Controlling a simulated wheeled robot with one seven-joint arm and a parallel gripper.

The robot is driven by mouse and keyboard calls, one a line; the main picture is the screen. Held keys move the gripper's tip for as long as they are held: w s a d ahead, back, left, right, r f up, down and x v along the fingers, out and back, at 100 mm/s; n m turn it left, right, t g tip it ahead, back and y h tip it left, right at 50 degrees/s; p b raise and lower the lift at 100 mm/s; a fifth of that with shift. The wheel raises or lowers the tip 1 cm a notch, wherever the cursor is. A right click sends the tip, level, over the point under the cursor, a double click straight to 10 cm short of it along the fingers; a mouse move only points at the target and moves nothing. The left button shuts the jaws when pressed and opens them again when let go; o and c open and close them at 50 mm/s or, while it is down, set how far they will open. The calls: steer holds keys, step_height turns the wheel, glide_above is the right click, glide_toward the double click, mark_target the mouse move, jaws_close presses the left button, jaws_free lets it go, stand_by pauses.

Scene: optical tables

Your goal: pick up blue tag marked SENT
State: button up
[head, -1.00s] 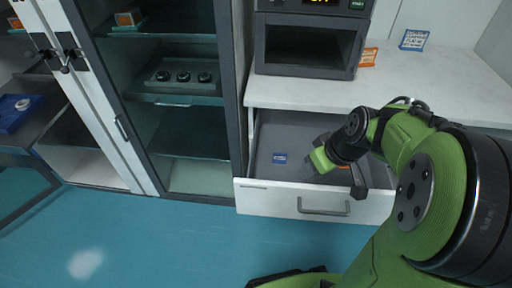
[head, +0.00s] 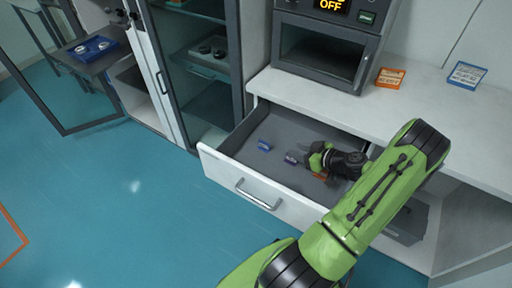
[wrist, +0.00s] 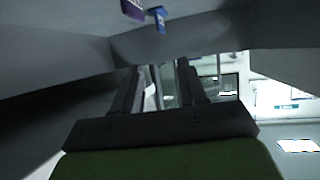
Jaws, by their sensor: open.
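A small blue tag (head: 264,145) lies on the floor of the open drawer, left of my gripper (head: 308,160). A darker purplish tag (head: 291,159) lies between them, close to my fingertips. The lettering on both is too small to read. In the wrist view, a blue tag (wrist: 158,18) and a purple tag (wrist: 132,9) show at the top edge, beyond my fingers (wrist: 160,75). My gripper is low inside the drawer, open, with no tag between its fingers. An orange tag (head: 319,175) is partly hidden beside my gripper.
The drawer's front wall (head: 225,178) and sides surround my gripper. The counter (head: 420,110) above holds an oven-like device (head: 320,55), an orange sign (head: 390,78) and a blue sign (head: 467,75). A glass-door cabinet (head: 205,70) stands left.

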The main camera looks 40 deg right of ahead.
mark_target(267, 144)
steer(key=b+x, duration=0.3)
steer(key=x, duration=1.2)
steer(key=shift+w+a+f, duration=0.2)
steer(key=shift+w+f, duration=0.05)
steer(key=shift+f, duration=0.05)
jaws_close()
